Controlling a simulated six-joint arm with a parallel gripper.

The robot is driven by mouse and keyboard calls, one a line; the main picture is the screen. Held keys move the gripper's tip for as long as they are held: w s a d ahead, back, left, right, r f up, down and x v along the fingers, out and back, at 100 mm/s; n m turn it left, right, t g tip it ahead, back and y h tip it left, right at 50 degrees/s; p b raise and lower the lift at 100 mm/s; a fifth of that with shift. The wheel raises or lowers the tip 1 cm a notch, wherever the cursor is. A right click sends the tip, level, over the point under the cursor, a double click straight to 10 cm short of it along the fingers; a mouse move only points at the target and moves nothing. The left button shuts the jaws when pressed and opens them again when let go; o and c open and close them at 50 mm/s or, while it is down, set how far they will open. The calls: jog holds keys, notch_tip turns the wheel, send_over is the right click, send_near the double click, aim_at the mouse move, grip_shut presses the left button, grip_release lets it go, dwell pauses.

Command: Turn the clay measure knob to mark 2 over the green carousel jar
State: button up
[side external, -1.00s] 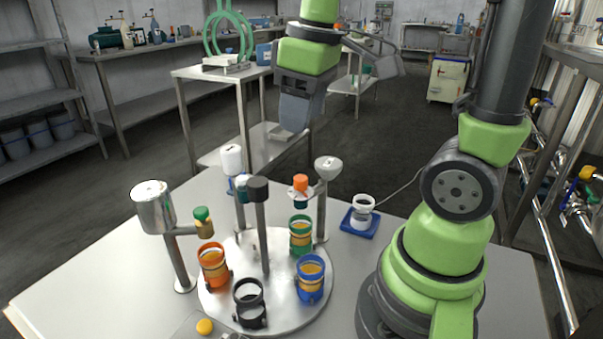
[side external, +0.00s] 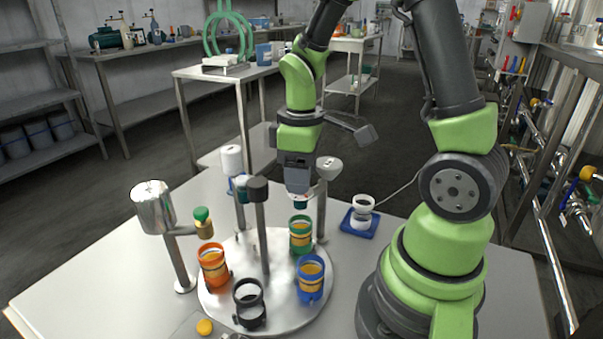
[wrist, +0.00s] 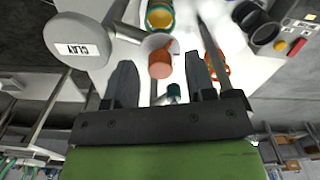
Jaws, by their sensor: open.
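The clay measure is a grey hopper (side external: 328,168) on a post, and its CLAY label shows on the hopper in the wrist view (wrist: 80,48). The orange knob (wrist: 161,64) beside it lies between my open fingers in the wrist view. The gripper mostly hides it in the side view; the teal spout (side external: 300,203) shows below. My gripper (side external: 299,189) is above the spout, with both fingertips also in the wrist view (wrist: 160,60). Contact with the knob cannot be told. The green jar (side external: 301,236) stands on the carousel (side external: 275,304) under the spout. The knob's marks are not readable.
Orange (side external: 213,267), black (side external: 249,304) and blue (side external: 310,279) jars share the carousel. A silver hopper (side external: 154,208), a white hopper (side external: 231,158) and a dark central post (side external: 262,230) stand nearby. A white cup (side external: 363,205) sits on a blue base at right.

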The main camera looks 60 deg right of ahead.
jog(key=shift+f, duration=0.2)
jog(key=c, duration=0.9)
